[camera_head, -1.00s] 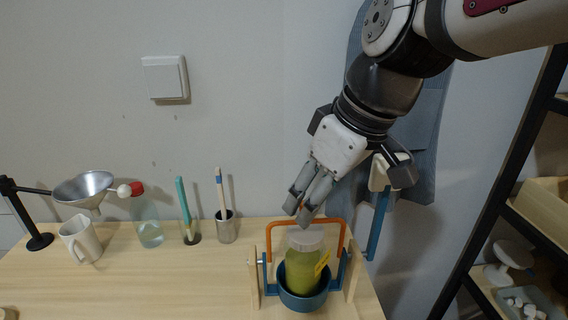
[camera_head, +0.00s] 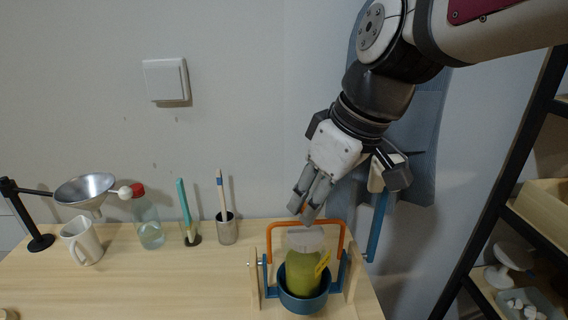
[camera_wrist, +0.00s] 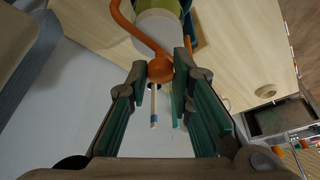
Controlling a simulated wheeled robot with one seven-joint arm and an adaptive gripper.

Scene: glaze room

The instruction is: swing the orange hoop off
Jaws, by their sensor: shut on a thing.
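The orange hoop (camera_head: 279,224) stands upright as an arch over a green jar with a pale lid (camera_head: 303,272). The jar sits in a blue bowl (camera_head: 303,303) that hangs between two wooden posts. My gripper (camera_head: 306,215) reaches down from the upper right to the hoop's top bar. In the wrist view, my gripper's fingertips (camera_wrist: 168,72) are shut on the orange hoop (camera_wrist: 138,32), at a rounded orange part, and the jar's pale lid (camera_wrist: 160,30) is just beyond. The fingers hide part of the top bar in the head view.
A blue upright (camera_head: 377,225) stands close right of the hoop. On the table's left are a metal funnel (camera_head: 84,190), a white mug (camera_head: 82,241), a red-capped bottle (camera_head: 148,222) and brush holders (camera_head: 227,229). A dark shelf (camera_head: 500,205) stands at right.

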